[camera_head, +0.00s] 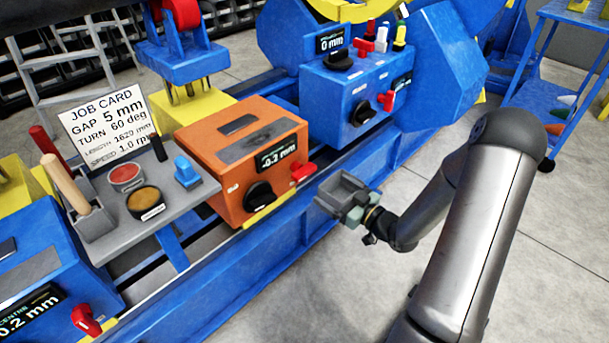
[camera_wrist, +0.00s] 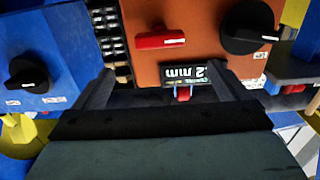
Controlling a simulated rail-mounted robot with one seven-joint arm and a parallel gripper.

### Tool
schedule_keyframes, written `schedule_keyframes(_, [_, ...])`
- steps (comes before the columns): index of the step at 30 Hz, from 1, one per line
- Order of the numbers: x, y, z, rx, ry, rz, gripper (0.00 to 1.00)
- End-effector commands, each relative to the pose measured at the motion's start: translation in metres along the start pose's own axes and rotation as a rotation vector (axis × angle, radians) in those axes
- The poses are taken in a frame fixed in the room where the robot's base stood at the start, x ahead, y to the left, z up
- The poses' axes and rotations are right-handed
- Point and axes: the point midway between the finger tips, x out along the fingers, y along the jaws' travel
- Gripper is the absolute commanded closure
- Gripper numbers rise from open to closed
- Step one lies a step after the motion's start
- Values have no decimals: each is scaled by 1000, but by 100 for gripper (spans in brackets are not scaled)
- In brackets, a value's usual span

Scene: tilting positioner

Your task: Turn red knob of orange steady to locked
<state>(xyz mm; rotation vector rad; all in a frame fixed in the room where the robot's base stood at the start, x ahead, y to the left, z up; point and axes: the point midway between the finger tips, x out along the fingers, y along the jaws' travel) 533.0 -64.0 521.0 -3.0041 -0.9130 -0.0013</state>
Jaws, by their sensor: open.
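The orange steady (camera_head: 228,185) is a box with a dark display, a black knob (camera_head: 258,196) and a red knob (camera_head: 303,172) on its front. In the wrist view the red knob (camera_wrist: 160,39) is a bar lying nearly level across the picture, with the black knob (camera_wrist: 250,25) to its right and the display (camera_wrist: 185,73) upside down below it. My gripper (camera_head: 345,190) is open and empty, in front of and to the right of the steady, apart from the red knob. In the wrist view the red knob lies beyond and between my gripper's fingers (camera_wrist: 162,72).
A blue box (camera_head: 340,100) with its own black and red knobs stands right of the steady. A grey shelf (camera_head: 155,205) with tools, coloured pots and a job card is on the left. Blue rails run below the steady.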

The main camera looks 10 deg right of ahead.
Motion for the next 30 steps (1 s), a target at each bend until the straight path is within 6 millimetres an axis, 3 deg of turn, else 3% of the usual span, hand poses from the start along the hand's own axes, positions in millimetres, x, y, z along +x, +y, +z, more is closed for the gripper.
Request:
schedule_keyframes(9, [72, -1, 3, -3, 1, -3, 5])
schedule_keyframes(15, [104, 0, 2, -2, 0, -1, 5])
schedule_keyframes(21, [118, 0, 1, -1, -1, -1, 5])
schedule_keyframes(30, [120, 0, 0, -1, -2, 0, 8])
